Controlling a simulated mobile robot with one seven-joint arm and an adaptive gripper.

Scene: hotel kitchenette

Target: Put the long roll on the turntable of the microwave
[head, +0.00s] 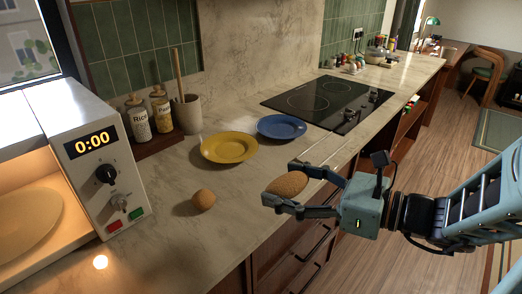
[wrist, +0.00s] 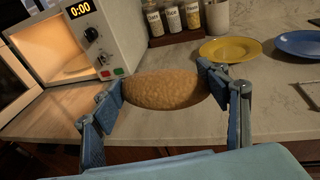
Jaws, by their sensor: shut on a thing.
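My gripper (head: 285,191) is shut on the long roll (head: 287,184), a brown oval loaf, and holds it over the counter's front edge. In the wrist view the long roll (wrist: 163,90) sits crosswise between the two fingers. The microwave (head: 95,165) stands at the far left of the head view, with its lit inside open to view and its display at 0:00. Its round turntable (head: 25,222) shows inside, cut off by the frame edge, with nothing seen on it. The microwave (wrist: 120,35) is also at the upper left of the wrist view.
A small round roll (head: 203,200) lies on the counter between the microwave and my gripper. A yellow plate (head: 229,148) and a blue plate (head: 281,127) lie behind it. Jars (head: 138,120) and a utensil crock (head: 188,114) stand by the wall. The counter before the microwave is clear.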

